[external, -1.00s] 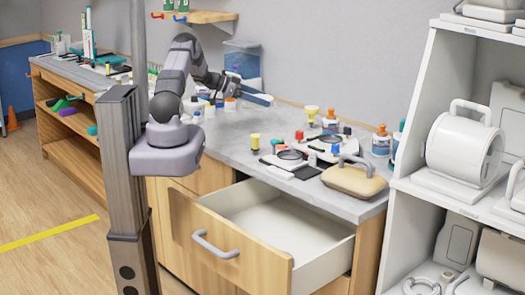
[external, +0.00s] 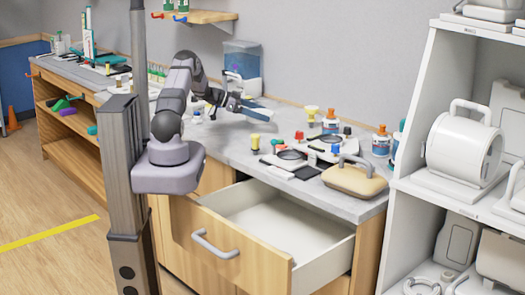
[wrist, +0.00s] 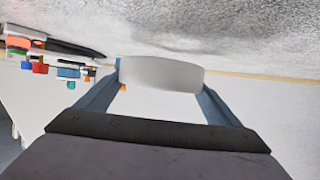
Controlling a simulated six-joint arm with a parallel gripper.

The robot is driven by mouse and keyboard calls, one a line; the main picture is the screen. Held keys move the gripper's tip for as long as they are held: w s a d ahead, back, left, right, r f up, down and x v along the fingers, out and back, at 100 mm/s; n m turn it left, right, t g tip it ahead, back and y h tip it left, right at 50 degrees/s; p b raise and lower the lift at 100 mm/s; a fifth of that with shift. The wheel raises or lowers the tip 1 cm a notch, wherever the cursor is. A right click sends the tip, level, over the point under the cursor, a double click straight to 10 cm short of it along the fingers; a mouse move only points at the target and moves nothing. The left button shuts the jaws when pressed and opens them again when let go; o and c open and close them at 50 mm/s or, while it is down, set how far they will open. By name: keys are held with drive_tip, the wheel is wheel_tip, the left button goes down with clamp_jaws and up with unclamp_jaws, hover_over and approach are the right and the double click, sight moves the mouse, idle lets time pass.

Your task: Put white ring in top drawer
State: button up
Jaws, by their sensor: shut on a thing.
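The white ring (wrist: 162,73) shows in the wrist view as a smooth white band between two blue fingers. My gripper (wrist: 161,76) is shut on it. In the external view my gripper (external: 256,110) is over the counter, near the back wall and behind the drawer; the ring cannot be made out there. The top drawer (external: 245,250) is pulled open under the counter's front edge. Its pale inside looks empty, and its grey handle faces front left.
The grey counter (external: 228,150) holds bottles, small coloured caps and dark round-topped devices right of my gripper. A tan case (external: 354,181) with a handle stands at the right end. A white shelf unit (external: 410,195) rises on the right.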

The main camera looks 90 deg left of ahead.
sight(259, 129)
drive_tip(key=shift+f+b, duration=1.85)
drive_tip(key=shift+f, duration=0.1)
drive_tip(key=o, duration=1.2)
drive_tip(key=shift+s+r+p, duration=0.2)
drive_tip(key=shift+r+p, duration=0.1)
drive_tip(key=p+v, duration=0.5)
drive_tip(key=v, duration=0.5)
drive_tip(key=shift+s+r+p, duration=0.1)
drive_tip(key=shift+s+p, duration=0.05)
drive_tip(key=shift+p, duration=0.15)
drive_tip(key=shift+s+d+r, duration=0.1)
drive_tip(key=shift+s+d, duration=0.05)
drive_tip(key=shift+s, duration=0.45)
